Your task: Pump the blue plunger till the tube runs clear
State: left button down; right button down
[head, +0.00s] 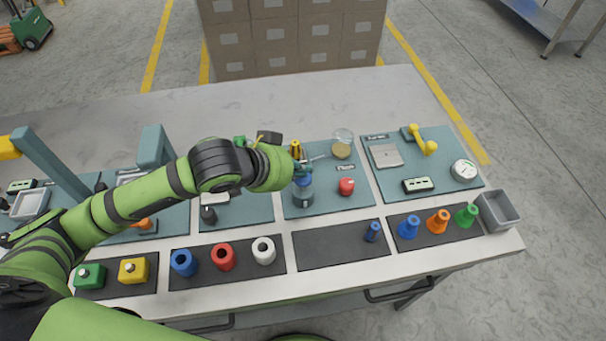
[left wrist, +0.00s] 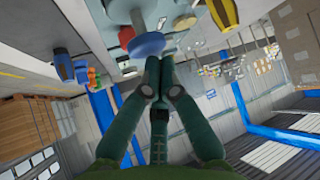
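The pump bottle (head: 303,197), dark and bluish, stands upright on the middle teal mat with its blue plunger (head: 303,181) on top. In the left wrist view the plunger's round blue head (left wrist: 146,45) is just beyond my fingertips; I cannot tell whether they touch. My left gripper (head: 301,170) is over the bottle's top and partly covers it. In the left wrist view its two green fingers (left wrist: 159,65) are brought together with nothing visible between them. A thin pale line (head: 318,157) beside the bottle may be the tube; its contents cannot be made out. My right gripper is out of view.
A red knob (head: 346,186) is close right of the bottle. A yellow-and-black object (head: 295,150) and a gold-coloured round jar (head: 341,150) stand behind. The dark front mat (head: 330,245) is mostly clear.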

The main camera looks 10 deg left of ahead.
pick_arm(q)
jog(key=shift+f, duration=1.2)
dwell(0.6)
jog(key=shift+r, duration=0.1)
jog(key=shift+r+p, duration=1.7)
jog(key=shift+p, duration=0.4)
notch_tip(320, 180, up, 5)
jog(key=p, duration=0.6)
jog(key=shift+f, duration=0.1)
